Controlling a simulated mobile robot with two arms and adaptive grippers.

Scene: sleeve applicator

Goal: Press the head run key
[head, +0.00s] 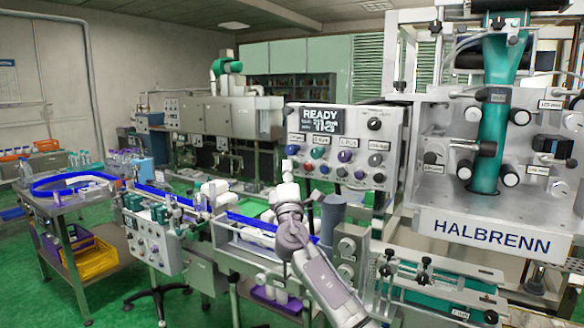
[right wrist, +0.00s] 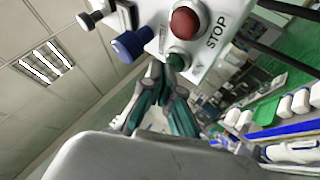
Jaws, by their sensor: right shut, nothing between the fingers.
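The control panel (head: 338,145) stands at the centre of the head view, with a READY display and several coloured buttons and knobs. I cannot read which one is labelled as the head run key. My right gripper (head: 287,168) is raised at the panel's lower left edge, its fingers closed and empty. In the right wrist view its closed fingertips (right wrist: 163,76) are close beside a green button (right wrist: 179,62); I cannot tell whether they touch it. A red button (right wrist: 185,23) marked STOP and a blue knob (right wrist: 132,45) are just beyond. My left gripper is not in view.
The large HALBRENN machine (head: 492,235) fills the right side. A conveyor (head: 260,225) with white bottles runs below the panel, and a round accumulation table (head: 75,190) stands at left. Open green floor (head: 120,295) shows at the lower left.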

